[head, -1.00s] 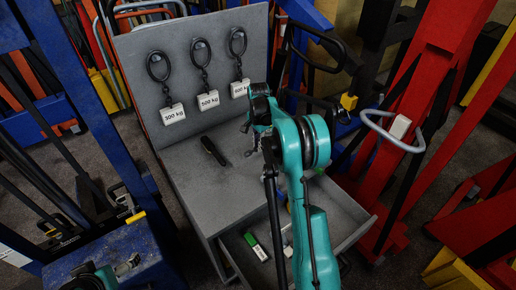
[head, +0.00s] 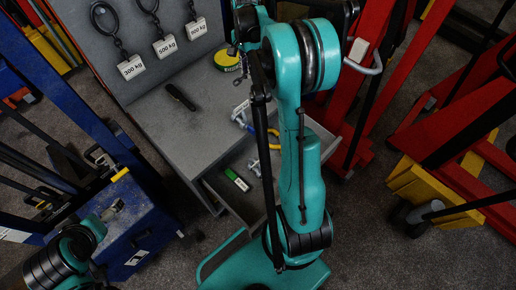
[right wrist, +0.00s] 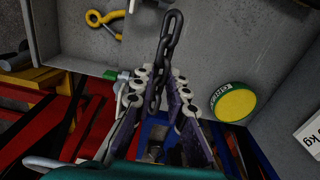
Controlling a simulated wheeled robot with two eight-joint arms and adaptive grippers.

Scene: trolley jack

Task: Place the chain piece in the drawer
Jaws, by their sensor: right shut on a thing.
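The dark chain piece (right wrist: 168,45) is pinched between the fingers of my right gripper (right wrist: 160,95) in the right wrist view, its links sticking out past the fingertips. In the head view, my right gripper (head: 240,40) is at the top, partly hidden by my arm, and the chain (head: 242,68) hangs below it. The open grey drawer (head: 245,201) is lower in the picture, partly covered by my right arm; it also shows at the upper left of the right wrist view (right wrist: 70,45).
A yellow-green roll (head: 228,60) and a dark tool (head: 180,97) lie on the cabinet top. Red frames stand right, a blue one (head: 130,225) left.

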